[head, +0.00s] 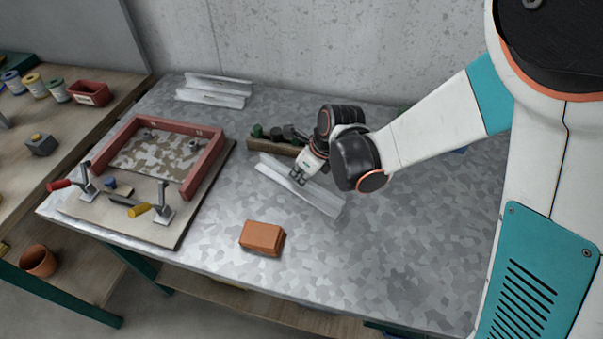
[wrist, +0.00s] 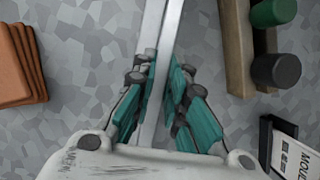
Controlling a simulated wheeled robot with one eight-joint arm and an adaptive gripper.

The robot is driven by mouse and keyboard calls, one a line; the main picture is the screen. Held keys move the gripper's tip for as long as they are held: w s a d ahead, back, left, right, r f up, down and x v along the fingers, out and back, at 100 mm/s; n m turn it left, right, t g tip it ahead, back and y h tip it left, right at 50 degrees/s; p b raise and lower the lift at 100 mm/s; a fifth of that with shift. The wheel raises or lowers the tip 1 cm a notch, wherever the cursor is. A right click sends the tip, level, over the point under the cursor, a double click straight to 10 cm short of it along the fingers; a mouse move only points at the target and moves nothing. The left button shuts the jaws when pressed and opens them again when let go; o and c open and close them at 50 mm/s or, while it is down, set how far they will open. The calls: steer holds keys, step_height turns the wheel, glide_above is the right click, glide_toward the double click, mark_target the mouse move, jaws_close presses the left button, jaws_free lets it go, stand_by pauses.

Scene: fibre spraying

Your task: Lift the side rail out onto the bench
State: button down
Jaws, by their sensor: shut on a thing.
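My gripper (head: 298,178) is low over the middle of the bench (head: 345,265), shut on a long pale grey rail (head: 322,200). The rail slants from upper left to lower right in the head view. In the wrist view the rail (wrist: 152,40) runs between the teal-padded fingers (wrist: 158,95). I cannot tell whether it touches the bench or hangs just above it. The mould board (head: 150,232) on the left carries red rails (head: 200,165) along its back and sides; its front side has no red rail.
An orange block (head: 262,237) lies in front of my gripper. A wooden rack (head: 262,145) is behind it. More pale rails (head: 215,92) lie at the back. The front right bench is clear.

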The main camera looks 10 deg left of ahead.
steer(key=shift+f, duration=0.1)
steer(key=c, duration=1.5)
jaws_free()
